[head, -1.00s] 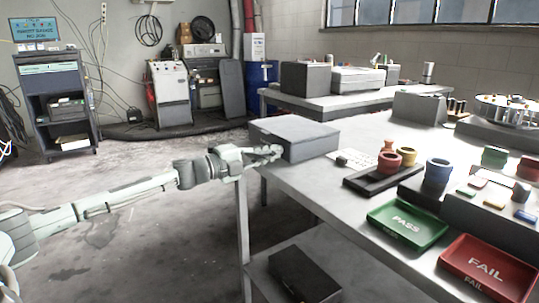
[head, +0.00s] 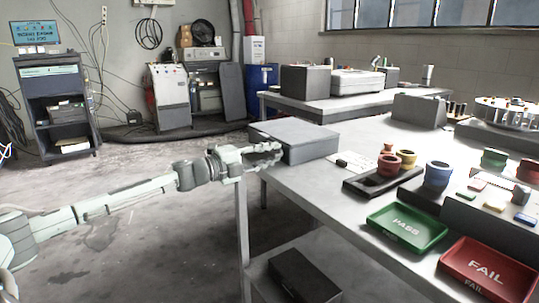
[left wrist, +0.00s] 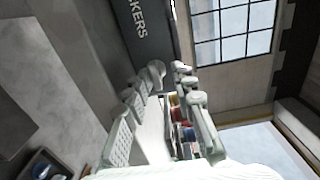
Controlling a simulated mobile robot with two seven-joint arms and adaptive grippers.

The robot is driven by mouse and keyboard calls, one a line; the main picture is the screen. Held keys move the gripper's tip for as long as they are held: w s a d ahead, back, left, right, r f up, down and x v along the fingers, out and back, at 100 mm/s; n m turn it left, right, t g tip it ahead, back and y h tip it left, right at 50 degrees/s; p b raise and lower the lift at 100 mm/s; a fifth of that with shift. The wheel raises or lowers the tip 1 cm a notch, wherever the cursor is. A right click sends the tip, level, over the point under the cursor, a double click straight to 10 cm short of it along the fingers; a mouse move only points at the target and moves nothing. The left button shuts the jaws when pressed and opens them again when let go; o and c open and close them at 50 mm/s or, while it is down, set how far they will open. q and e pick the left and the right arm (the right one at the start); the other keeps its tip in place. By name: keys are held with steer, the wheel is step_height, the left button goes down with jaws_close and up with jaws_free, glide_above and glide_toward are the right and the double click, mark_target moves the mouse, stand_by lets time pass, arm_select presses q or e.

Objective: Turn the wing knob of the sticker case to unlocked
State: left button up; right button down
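The sticker case is a closed grey box (head: 308,151) at the far left corner of the workbench. In the left wrist view, its dark side (left wrist: 142,35) carries white letters ending in "KERS". My left gripper (head: 267,155) is at the left end of the case, with its fingertips close to it. In the left wrist view my left gripper (left wrist: 169,71) has its two fingers apart with a gap between them, and nothing is clearly held. I cannot make out the wing knob in either view. I cannot tell whether the fingertips touch the case. My right gripper is not in view.
The workbench (head: 330,192) carries a dark holder (head: 362,187) with coloured rings, a green PASS tray (head: 407,228) and a red FAIL tray (head: 487,270). A dark box (head: 303,276) lies on the lower shelf. The floor left of the bench is open.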

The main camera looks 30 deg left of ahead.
arm_select(q)
steer(key=shift+f, duration=0.2)
steer(key=shift+s+f, duration=0.2)
steer(key=shift+s, duration=0.1)
steer(key=shift+v, duration=0.85)
steer(key=shift+r+v, duration=0.15)
steer(key=shift+v, duration=1.3)
steer(key=shift+r+v, duration=0.2)
steer(key=shift+v, duration=1.2)
steer(key=shift+a, duration=0.15)
